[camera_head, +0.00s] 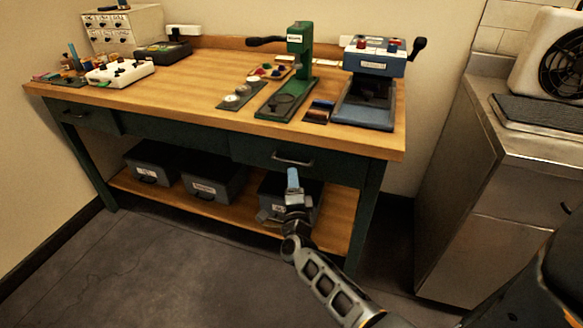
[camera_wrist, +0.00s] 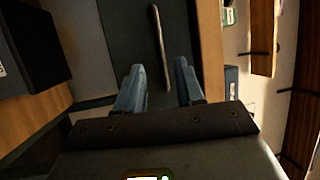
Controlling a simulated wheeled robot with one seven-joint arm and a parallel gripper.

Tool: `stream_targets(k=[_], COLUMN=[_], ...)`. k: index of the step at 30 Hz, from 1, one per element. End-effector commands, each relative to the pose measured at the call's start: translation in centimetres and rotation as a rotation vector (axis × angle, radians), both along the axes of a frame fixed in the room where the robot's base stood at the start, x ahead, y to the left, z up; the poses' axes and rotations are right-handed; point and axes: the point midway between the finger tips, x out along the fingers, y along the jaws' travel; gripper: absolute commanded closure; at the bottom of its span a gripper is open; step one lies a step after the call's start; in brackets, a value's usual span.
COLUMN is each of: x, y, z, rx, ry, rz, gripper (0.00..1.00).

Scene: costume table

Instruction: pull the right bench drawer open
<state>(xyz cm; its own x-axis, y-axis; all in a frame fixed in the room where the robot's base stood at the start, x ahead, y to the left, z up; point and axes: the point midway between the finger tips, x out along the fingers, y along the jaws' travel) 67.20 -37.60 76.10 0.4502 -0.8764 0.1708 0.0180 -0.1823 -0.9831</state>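The right bench drawer (camera_head: 257,152) is a dark green front under the wooden top and looks shut. Its metal bar handle (camera_head: 292,161) runs across it; in the wrist view the handle (camera_wrist: 160,45) appears as an upright bar on the dark drawer front (camera_wrist: 130,35). My gripper (camera_head: 292,174) is just below and in front of the handle in the head view. In the wrist view my gripper (camera_wrist: 159,78) is open, with one blue finger on each side of the handle's lower end. I see no contact; whether the handle is within finger depth I cannot tell.
The bench top (camera_head: 190,88) holds a green press (camera_head: 299,60) and a blue press (camera_head: 372,75). Grey boxes (camera_head: 214,180) stand on the lower shelf (camera_head: 338,215), one behind my gripper. A metal cabinet (camera_head: 455,190) stands at right. The floor (camera_head: 150,270) in front is clear.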

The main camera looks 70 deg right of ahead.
Motion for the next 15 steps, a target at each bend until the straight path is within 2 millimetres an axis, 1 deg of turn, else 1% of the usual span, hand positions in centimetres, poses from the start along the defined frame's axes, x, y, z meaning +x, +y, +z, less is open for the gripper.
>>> stream_targets(k=[1, 6, 10, 15], x=[0.4, 1.6, 2.3, 2.7], y=[-0.8, -3.1, -4.4, -5.1], z=[0.3, 0.7, 0.9, 1.1], rx=[-0.001, -0.001, -0.001, -0.002], ry=[-0.002, 0.0, 0.0, 0.001], rz=[-0.003, -0.002, 0.0, 0.001], gripper=[0.63, 0.63, 0.63, 0.63])
